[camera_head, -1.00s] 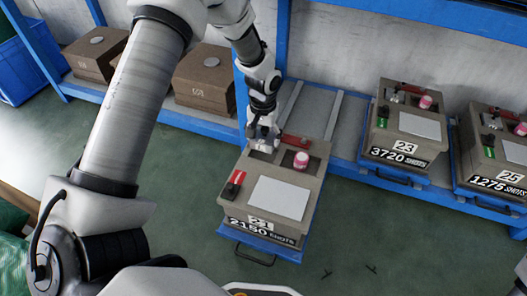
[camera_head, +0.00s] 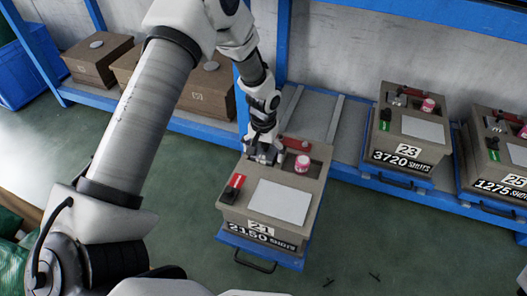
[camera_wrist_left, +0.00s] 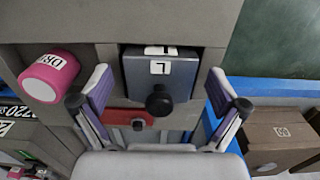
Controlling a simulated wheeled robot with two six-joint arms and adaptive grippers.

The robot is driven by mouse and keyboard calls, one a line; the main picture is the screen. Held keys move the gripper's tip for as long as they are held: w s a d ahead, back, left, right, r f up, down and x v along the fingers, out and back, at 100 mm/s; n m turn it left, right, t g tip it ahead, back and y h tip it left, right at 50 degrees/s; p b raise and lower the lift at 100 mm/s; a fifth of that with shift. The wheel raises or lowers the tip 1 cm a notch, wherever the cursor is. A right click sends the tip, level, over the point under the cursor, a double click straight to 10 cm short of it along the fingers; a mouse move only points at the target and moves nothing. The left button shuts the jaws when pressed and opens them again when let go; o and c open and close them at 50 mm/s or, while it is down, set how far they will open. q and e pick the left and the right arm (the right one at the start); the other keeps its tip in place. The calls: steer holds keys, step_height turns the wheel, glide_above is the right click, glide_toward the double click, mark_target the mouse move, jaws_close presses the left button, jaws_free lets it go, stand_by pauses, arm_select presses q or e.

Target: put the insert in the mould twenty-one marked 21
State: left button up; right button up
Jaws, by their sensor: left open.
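Mould 21 (camera_head: 290,229) stands pulled out on a blue tray, its number plate reading 21 with 2150 shots. The insert, a dark grey block with a black knob (camera_wrist_left: 160,98), sits in the pocket of the mould's top in the left wrist view. How deep it sits cannot be told. My left gripper (camera_head: 264,158) is low over that pocket, and in the wrist view its open fingers (camera_wrist_left: 160,78) stand either side of the block, apart from it. The gripper hides the block in the head view. My right gripper is not in view.
A pink cylinder (camera_head: 302,163) and a red bar (camera_head: 296,145) are on the mould's top close to the gripper. A red-and-black switch (camera_head: 232,187) is at its left edge. Mould 23 (camera_head: 401,129) and mould 25 (camera_head: 488,160) stand right; brown boxes (camera_head: 207,92) stand left.

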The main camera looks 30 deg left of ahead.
mark_target(263, 154)
arm_select(q)
step_height(263, 154, up, 12)
steer(key=p, duration=0.6)
steer(key=shift+r, duration=0.2)
